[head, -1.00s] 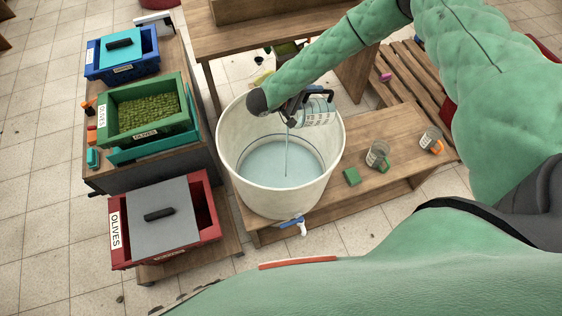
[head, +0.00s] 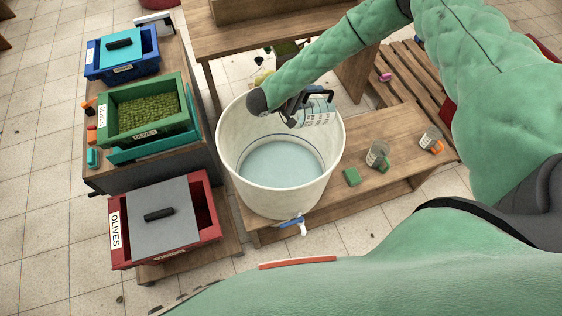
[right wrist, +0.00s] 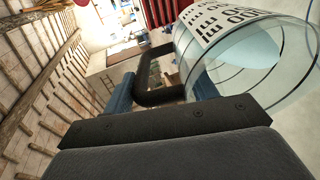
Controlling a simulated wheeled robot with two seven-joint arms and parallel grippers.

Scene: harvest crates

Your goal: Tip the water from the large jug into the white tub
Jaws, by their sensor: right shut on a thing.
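The large clear jug (head: 319,114) has a dark handle and printed markings. It hangs tilted over the inside of the white tub (head: 228,158), near its back right rim. My right gripper (head: 293,104) is shut on the jug's handle. In the right wrist view the jug (right wrist: 298,92) lies aslant, with the black handle (right wrist: 152,70) between the blue fingers (right wrist: 160,100). Pale bluish water (head: 280,164) covers the tub's floor. No stream falls from the jug now. How much water is left in the jug is hard to tell. My left gripper is not in view.
The tub stands on a low wooden bench (head: 400,125) with a blue-handled tap (head: 295,222) in front. Olive crates, blue, green (head: 185,128) and red (head: 212,232), stand left.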

